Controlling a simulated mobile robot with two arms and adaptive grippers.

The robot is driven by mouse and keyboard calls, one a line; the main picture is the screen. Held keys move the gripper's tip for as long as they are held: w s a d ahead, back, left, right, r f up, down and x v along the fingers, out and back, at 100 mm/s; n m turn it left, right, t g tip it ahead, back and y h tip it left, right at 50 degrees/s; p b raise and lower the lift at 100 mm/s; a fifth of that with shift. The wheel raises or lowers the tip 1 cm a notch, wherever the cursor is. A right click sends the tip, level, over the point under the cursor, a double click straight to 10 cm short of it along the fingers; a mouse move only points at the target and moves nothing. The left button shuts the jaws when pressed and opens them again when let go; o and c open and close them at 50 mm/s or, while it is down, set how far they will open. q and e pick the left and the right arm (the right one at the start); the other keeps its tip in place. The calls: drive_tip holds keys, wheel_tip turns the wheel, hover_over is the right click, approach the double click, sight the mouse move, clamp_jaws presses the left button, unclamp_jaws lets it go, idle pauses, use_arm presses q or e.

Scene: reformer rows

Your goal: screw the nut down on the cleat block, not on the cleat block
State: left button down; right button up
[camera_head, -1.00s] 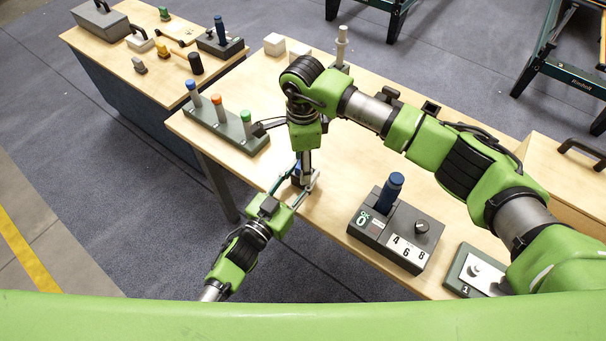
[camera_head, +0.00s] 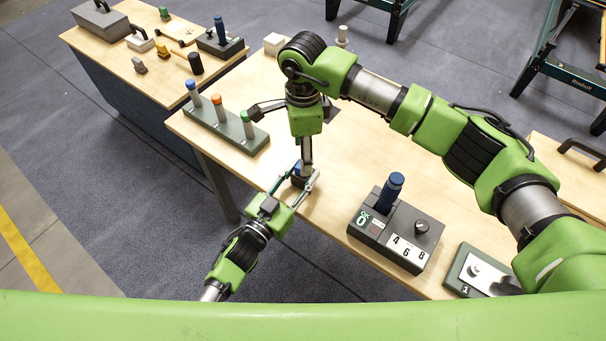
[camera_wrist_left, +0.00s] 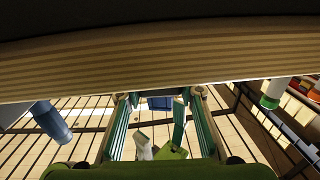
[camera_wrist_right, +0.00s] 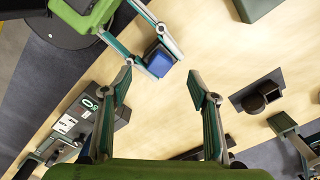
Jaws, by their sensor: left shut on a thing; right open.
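My left gripper (camera_head: 302,184) is shut on a small dark block with a blue top (camera_head: 297,169), at the table's near edge. The blue top also shows between left fingers in the right wrist view (camera_wrist_right: 158,62), and a blue part in the left wrist view (camera_wrist_left: 160,103). My right gripper (camera_wrist_right: 160,72) is open and empty, pointing down above this block. In the right wrist view a dark plate with a round dark piece (camera_wrist_right: 257,97) lies on the table. I cannot tell for sure which pieces are the nut and cleat block.
A grey stand (camera_head: 225,130) with blue, orange and green capped posts is left of the grippers. A control box (camera_head: 395,235) with a blue handle stands to the right, beside a grey plate (camera_head: 478,272). A white block (camera_head: 274,43) sits at the back. Bare table lies between.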

drive_tip(key=shift+o, duration=0.3)
wheel_tip(320, 180, up, 12)
idle(0.5)
use_arm(q)
drive_tip(key=c, duration=1.3)
unclamp_jaws()
drive_tip(key=shift+s, duration=0.1)
drive_tip(key=v, duration=1.2)
